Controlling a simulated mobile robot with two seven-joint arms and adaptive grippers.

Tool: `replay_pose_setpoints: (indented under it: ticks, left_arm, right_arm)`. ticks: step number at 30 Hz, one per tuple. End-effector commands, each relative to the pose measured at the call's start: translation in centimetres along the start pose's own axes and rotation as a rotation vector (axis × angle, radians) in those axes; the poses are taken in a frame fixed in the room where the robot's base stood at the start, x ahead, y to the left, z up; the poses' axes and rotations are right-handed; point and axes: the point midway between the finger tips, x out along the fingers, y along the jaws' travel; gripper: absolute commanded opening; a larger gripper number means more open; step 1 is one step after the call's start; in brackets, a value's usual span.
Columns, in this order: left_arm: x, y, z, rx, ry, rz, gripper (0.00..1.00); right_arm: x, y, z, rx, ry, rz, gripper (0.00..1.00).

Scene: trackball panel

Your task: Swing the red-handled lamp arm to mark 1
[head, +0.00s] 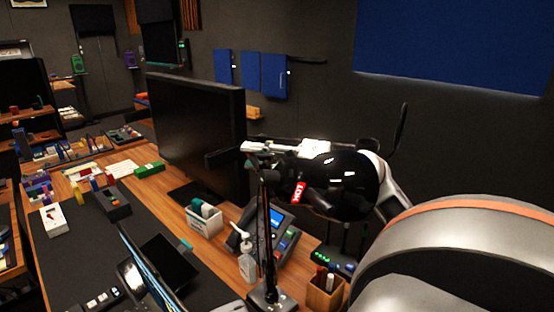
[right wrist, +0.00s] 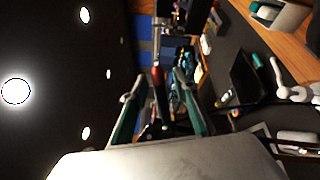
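The lamp stands on the desk in the head view; its thin dark post (head: 267,235) rises from a base on the desk to my right gripper (head: 258,151). In the right wrist view, the red handle (right wrist: 158,76) lies between the two fingers of my right gripper (right wrist: 160,80). The fingers are apart, with gaps showing on both sides of the handle, so the gripper is open around it. In the head view the gripper and its wrist hide the handle and much of the lamp arm. I cannot make out mark 1. My left gripper is not in view.
A large monitor (head: 197,130) stands close behind the lamp top. A desk phone (head: 262,232), a pump bottle (head: 247,261), a white holder (head: 205,219) and a pen box (head: 325,292) crowd the desk around the post. The air left of the monitor is free.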

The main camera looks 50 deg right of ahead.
Motion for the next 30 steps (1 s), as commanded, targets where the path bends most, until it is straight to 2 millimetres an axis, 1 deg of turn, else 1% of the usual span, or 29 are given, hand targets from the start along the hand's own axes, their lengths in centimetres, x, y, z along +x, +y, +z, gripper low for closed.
replay_pose_setpoints:
  ticks: [5, 9, 12, 15, 18, 21, 29, 30]
  left_arm:
    - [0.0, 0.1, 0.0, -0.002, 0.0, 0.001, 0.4]
    - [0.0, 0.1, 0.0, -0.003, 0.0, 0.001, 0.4]
    - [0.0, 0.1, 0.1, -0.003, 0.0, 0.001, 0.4]
    - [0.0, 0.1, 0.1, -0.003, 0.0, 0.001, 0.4]
    - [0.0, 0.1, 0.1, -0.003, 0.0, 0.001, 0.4]
    - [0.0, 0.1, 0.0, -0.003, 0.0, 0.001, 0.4]
    - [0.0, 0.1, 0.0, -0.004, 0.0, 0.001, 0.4]
    - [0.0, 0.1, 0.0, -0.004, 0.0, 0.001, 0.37]
  right_arm:
    - [-3.1, -0.2, 0.0, 0.004, -0.003, -0.003, 0.29]
    - [-6.0, -0.1, 0.0, 0.003, -0.004, -0.003, 0.29]
    - [-7.9, -0.1, 0.0, 0.002, -0.004, -0.002, 0.29]
    - [-9.3, -0.1, 0.0, 0.001, -0.003, -0.002, 0.29]
    - [-10.3, 0.0, 0.0, 0.001, -0.003, 0.0, 0.29]
    - [-10.9, 0.0, 0.0, -0.001, -0.002, 0.0, 0.29]
    - [-11.1, 0.0, 0.0, -0.001, -0.002, 0.001, 0.29]
    - [-11.0, 0.0, 0.0, -0.001, -0.002, 0.001, 0.29]
